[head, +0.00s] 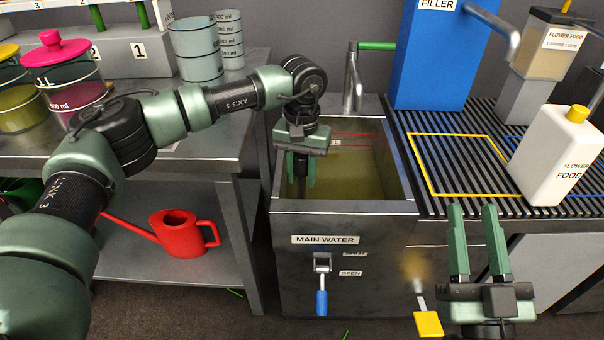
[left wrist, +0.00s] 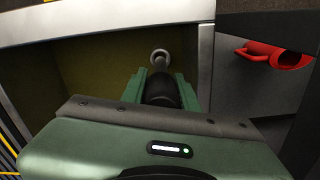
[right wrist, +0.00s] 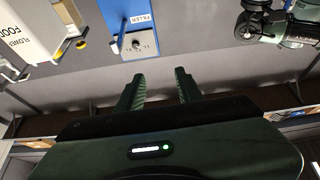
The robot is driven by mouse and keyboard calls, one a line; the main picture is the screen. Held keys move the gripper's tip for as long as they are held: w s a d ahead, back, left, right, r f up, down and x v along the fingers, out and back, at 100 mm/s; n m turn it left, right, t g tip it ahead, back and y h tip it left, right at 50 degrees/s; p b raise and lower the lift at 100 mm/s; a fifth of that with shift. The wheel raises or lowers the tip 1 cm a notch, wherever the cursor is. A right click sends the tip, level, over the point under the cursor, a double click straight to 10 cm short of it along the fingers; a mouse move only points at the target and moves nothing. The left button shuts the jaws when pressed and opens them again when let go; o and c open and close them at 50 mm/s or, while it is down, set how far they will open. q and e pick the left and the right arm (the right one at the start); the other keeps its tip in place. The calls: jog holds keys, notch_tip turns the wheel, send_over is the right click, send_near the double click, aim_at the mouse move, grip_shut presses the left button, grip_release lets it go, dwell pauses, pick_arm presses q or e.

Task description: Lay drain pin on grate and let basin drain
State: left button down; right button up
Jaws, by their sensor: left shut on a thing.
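My left gripper (head: 301,178) reaches down into the basin (head: 345,207) at its left side. Its fingers are shut on a dark upright cylinder, apparently the drain pin (head: 301,163). The left wrist view shows this dark pin (left wrist: 160,88) between the fingers, with a pale ring at its far end. I cannot tell whether the ring is part of the pin or a drain fitting. Olive-coloured water (head: 350,175) fills the basin's lower part. The slatted grate (head: 430,150) lies to the right of the basin. My right gripper (head: 473,208) is open and empty in front of the grate.
A yellow outline (head: 455,194) marks a bare grate area. A white flower food bottle (head: 548,160) stands right of it, a blue filler (head: 432,60) behind. A tap (head: 353,80) rises behind the basin. A blue-handled lever (head: 321,300) is on its front. A red watering can (head: 180,232) sits lower left.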

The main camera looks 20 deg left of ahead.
aim_at(302, 162)
pick_arm(q)
jog(key=shift+r+p, duration=0.3)
jog(key=shift+r, duration=0.2)
jog(key=shift+r+p, duration=0.4)
jog(key=shift+r, duration=0.1)
jog(key=shift+r+p, duration=0.4)
jog(key=shift+r, duration=0.35)
pick_arm(e)
notch_tip(302, 162, down, 12)
jog(key=d+g+h, duration=0.1)
jog(key=g+h, duration=0.1)
jog(key=g, duration=0.5)
jog(key=shift+w+d+f, duration=0.2)
jog(key=shift+w+d, duration=0.05)
jog(key=shift+w, duration=0.1)
